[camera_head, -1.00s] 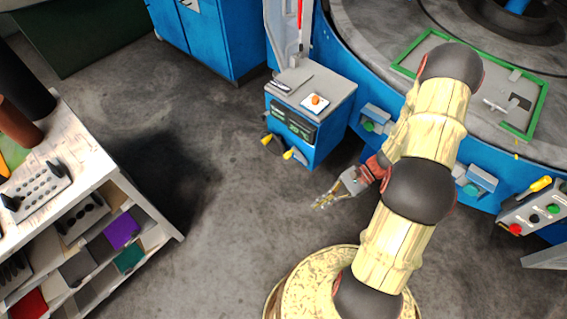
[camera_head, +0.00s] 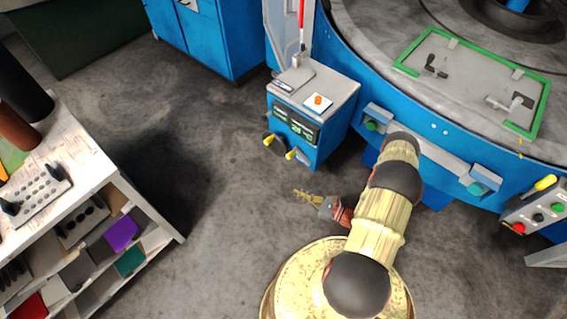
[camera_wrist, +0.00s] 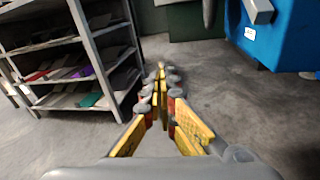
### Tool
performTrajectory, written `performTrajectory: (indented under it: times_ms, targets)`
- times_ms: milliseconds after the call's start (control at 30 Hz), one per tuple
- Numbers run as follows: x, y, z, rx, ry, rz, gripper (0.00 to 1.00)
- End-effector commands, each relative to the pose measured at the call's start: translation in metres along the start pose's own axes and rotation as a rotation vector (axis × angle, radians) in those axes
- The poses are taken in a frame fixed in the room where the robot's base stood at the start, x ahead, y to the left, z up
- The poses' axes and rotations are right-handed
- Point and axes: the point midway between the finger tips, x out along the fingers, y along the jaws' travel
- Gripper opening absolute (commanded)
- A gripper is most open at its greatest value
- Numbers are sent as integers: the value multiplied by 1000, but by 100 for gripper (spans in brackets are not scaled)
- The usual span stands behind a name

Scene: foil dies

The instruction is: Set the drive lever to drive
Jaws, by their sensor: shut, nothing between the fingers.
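A lever with a yellow grip (camera_head: 545,183) stands on the grey control box (camera_head: 535,209) at the right edge of the head view, beside green, black and red buttons. Two more yellow-tipped handles (camera_head: 291,154) stick out of the front of the small blue cabinet (camera_head: 318,150). The pictures do not tell which is the drive lever or show any position marks. My gripper (camera_head: 299,193) is shut and empty over the floor in front of the cabinet, apart from all of these. Its fingers also show closed together in the wrist view (camera_wrist: 161,75).
A large blue round machine (camera_head: 440,160) with a green-framed plate (camera_head: 480,80) fills the upper right. A white shelf unit (camera_head: 130,200) with trays stands at left. A taller blue cabinet (camera_head: 215,40) is at the back. Bare floor lies between the shelf and cabinet.

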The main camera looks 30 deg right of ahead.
Motion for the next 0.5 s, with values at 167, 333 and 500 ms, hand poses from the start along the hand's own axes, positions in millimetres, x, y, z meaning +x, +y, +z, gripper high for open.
performTrajectory:
  times_ms: [167,333,500]
  targets:
    - [-3,-61,17,-78,-57,-160,0]
    - [-6,-71,28,-106,-93,-204,0]
    - [-6,-71,28,-112,-93,-202,0]
